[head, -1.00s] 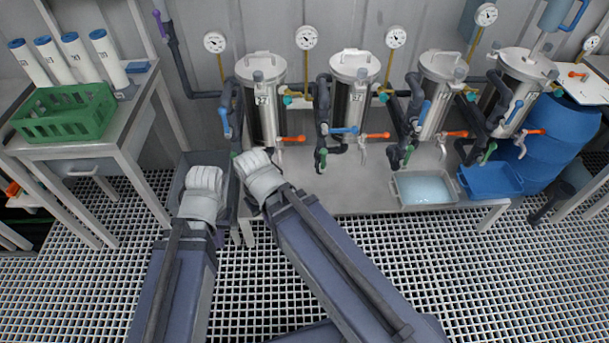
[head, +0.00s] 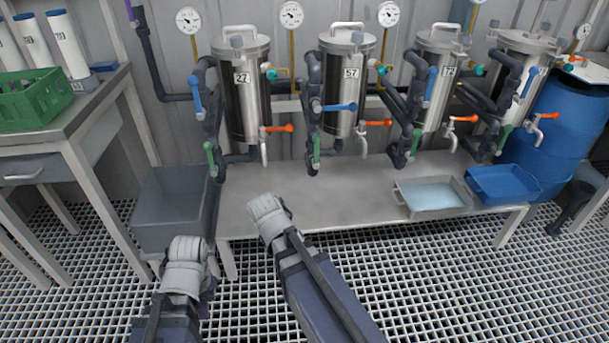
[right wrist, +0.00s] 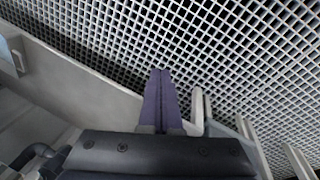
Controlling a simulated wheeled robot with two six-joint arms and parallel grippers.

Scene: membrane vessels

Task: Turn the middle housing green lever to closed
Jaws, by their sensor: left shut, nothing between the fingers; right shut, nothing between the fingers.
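Several steel housings stand in a row behind a grey bench; two are marked 27 (head: 247,95) and 57 (head: 345,92). Housing 57 is near the middle of the row and has a green lever (head: 317,150) hanging downright on its dark pipe. Similar green levers hang at housing 27 (head: 210,158), at the third housing (head: 415,143) and at the far right one (head: 503,138). My left gripper (head: 186,250) is shut and empty, low in front of the grey bin. My right gripper (head: 266,212) is shut and empty by the bench's front edge, apart from all levers; its closed fingers show in the right wrist view (right wrist: 163,98).
Blue levers (head: 338,107) and orange levers (head: 375,123) sit near the green ones. A grey bin (head: 170,215) stands left of the bench (head: 350,200). A tray of liquid (head: 433,195) and a blue tray (head: 503,183) stand at right. The bench's left and middle surface is clear.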

